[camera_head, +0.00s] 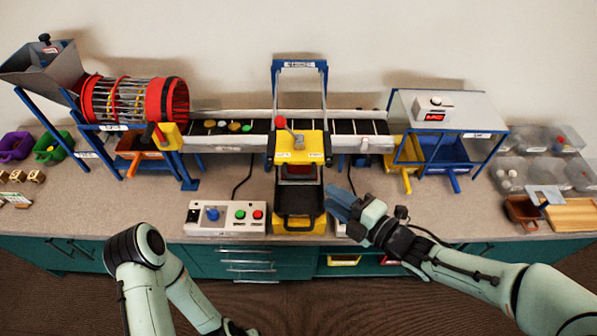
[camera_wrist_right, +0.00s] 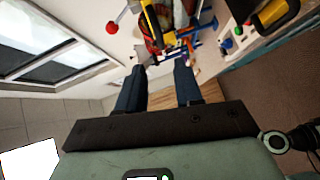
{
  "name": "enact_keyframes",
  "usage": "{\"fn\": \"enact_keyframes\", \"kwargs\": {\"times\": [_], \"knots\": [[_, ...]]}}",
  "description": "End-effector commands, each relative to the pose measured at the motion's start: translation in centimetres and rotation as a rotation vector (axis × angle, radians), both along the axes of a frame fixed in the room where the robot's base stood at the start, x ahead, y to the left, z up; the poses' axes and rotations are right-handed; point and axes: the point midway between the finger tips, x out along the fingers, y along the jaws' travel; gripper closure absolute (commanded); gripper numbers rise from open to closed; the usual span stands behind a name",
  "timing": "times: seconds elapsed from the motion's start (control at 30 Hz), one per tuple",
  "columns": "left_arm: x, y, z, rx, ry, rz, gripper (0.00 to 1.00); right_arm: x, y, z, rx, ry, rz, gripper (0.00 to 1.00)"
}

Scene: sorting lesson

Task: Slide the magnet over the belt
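The conveyor belt (camera_head: 343,127) is black with light segments and runs left to right along the back of the bench. A blue frame (camera_head: 299,65) stands across it. A yellow block (camera_head: 298,147) with a red-knobbed lever (camera_head: 281,122) sits at that frame; it looks like the magnet unit, but its underside is hidden. My right gripper (camera_head: 340,203) is in front of and right of the block, apart from it. In the right wrist view its two dark fingers (camera_wrist_right: 160,70) are spread with nothing between them.
A control box (camera_head: 227,218) with blue, green and red knobs stands at the front edge. A yellow-and-black bin (camera_head: 299,211) is beside my right gripper. A red drum (camera_head: 135,99) is at left. A grey-topped stand (camera_head: 449,111) is at right.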

Motion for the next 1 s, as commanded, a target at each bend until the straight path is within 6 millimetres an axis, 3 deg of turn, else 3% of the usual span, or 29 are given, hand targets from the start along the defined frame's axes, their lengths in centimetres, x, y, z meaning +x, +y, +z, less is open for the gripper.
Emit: {"fn": "enact_keyframes", "kwargs": {"times": [0.3,0.5,0.97,1.0], "knots": [[0.2,0.0,0.4,0.000,-0.002,0.000,1.00,4.6,5.0,-1.1,0.006,0.006,0.003,0.65],[0.4,0.0,0.9,0.000,-0.004,0.000,1.00,6.9,7.1,-1.5,0.004,0.006,0.000,0.65],[0.5,0.0,1.0,0.000,-0.006,0.000,1.00,8.0,8.2,-1.9,0.002,0.006,-0.004,0.65],[0.5,0.0,1.0,0.000,-0.006,0.000,1.00,8.0,8.2,-1.9,0.002,0.006,-0.004,0.68]]}}
